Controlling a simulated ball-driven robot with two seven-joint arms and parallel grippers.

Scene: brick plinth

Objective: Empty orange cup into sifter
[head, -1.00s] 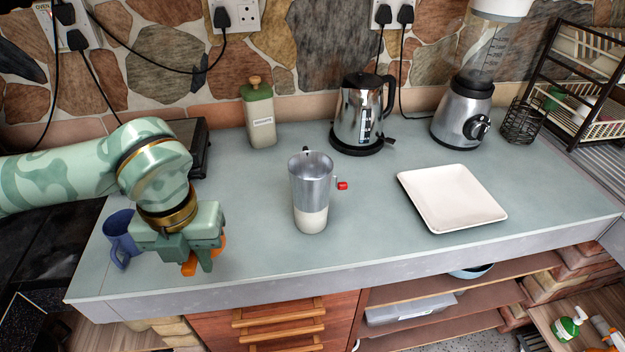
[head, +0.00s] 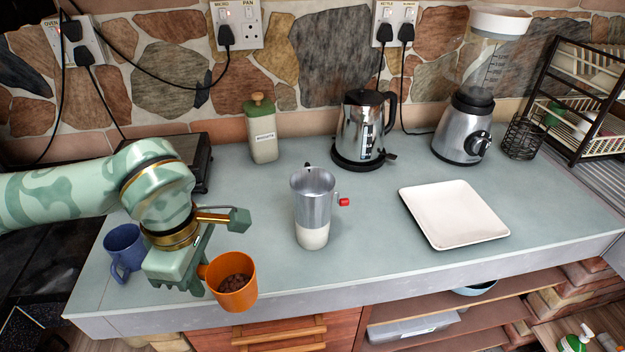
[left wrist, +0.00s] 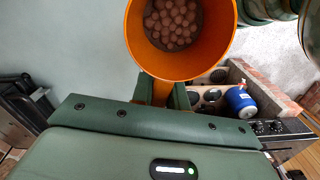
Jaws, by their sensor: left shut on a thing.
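The orange cup (head: 236,284) is upright or slightly tilted, with small brown round pieces inside. My left gripper (head: 203,272) is shut on it at its left side, in front of the counter's front edge. In the left wrist view the cup (left wrist: 155,62) shows its contents near the top, and the gripper (left wrist: 158,92) holds it by what looks like its handle. The sifter (head: 312,205), a silver and white cylinder with a red-tipped crank, stands upright on the counter, right of the cup and apart from it. My right gripper is not in view.
A blue mug (head: 123,250) stands left of my gripper. A white square plate (head: 453,214) lies right of the sifter. A green canister (head: 262,132), a kettle (head: 362,130) and a blender (head: 465,125) stand at the back. The counter around the sifter is clear.

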